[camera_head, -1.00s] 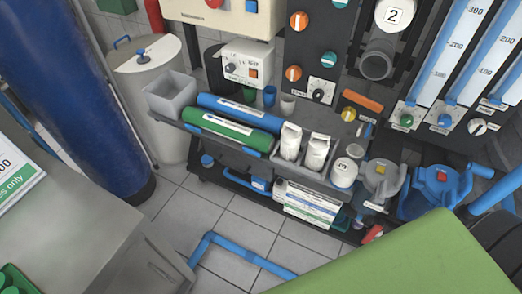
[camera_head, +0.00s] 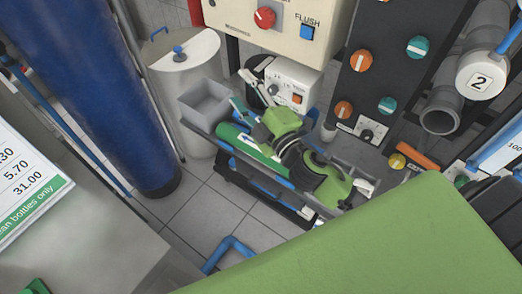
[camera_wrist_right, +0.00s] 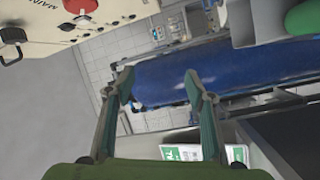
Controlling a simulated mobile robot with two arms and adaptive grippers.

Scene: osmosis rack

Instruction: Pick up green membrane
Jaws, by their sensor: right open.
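The green membrane (camera_head: 243,141) is a green cylinder with a white label. A rounded green end, likely the membrane (camera_wrist_right: 304,20), shows at the upper right of the right wrist view. My right gripper (camera_head: 247,94) is above the shelf, behind the membrane in the head view, with its fingers toward the grey bin. In the right wrist view its fingers (camera_wrist_right: 158,85) are apart with nothing between them. My left gripper is not in view.
A grey bin (camera_head: 207,103) stands at the shelf's left end. A white control box (camera_head: 290,82) and the valve panel (camera_head: 385,70) stand behind. A white lidded tank (camera_head: 185,60) and a tall blue cylinder (camera_head: 95,90) are at left. Floor tiles lie below.

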